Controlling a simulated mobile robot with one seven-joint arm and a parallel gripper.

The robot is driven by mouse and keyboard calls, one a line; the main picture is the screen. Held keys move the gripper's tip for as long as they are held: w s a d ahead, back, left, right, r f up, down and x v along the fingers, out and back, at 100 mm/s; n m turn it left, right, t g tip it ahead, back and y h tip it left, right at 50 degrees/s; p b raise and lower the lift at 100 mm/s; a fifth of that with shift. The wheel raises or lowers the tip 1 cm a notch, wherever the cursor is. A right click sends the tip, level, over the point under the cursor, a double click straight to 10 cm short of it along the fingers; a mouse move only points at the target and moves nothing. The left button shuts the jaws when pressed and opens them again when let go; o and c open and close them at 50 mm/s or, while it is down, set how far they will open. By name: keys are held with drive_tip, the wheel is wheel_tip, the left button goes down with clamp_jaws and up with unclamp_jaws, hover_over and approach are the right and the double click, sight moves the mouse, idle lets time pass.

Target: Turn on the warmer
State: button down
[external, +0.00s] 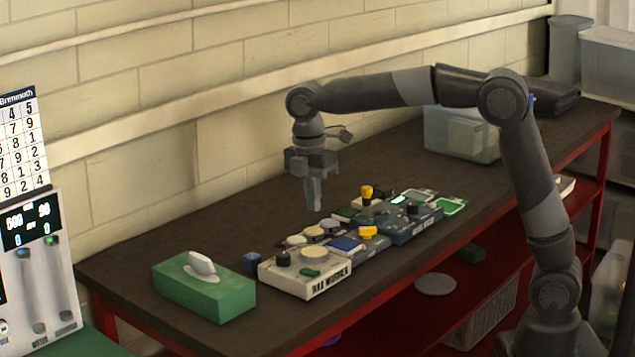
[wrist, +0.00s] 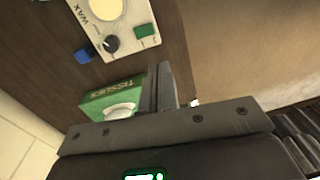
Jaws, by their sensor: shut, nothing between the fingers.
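The cream wax warmer (external: 318,287) sits near the front edge of the dark bench, with a dark knob (external: 283,258), a round pale top (external: 313,255) and a small green switch (external: 310,272). I cannot tell whether the switch is on.
A green tissue box (external: 205,288) stands left of the warmer, with a small blue block (external: 252,262) between them. Several devices with knobs and pads, including a blue-grey unit (external: 412,228), crowd the right. A clear bin (external: 460,135) stands farther back. The bench's back left is bare.

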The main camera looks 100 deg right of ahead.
sight(315, 272)
drive_tip(key=shift+w+d+f+n, duration=0.15)
drive_tip(key=shift+w+d+f, duration=0.15)
drive_tip(key=shift+d, duration=0.25)
drive_tip(key=shift+w+d+f+n, duration=0.15)
drive_tip(key=shift+w+d+f, duration=0.1)
drive_tip(key=shift+d, duration=0.25)
drive_tip(key=f, duration=0.4)
drive_tip(key=s+a+f, duration=0.1)
drive_tip(key=f, duration=0.9)
drive_tip(key=shift+s+a, duration=0.15)
drive_tip(key=shift+s+f, duration=0.1)
drive_tip(key=shift+f, duration=0.1)
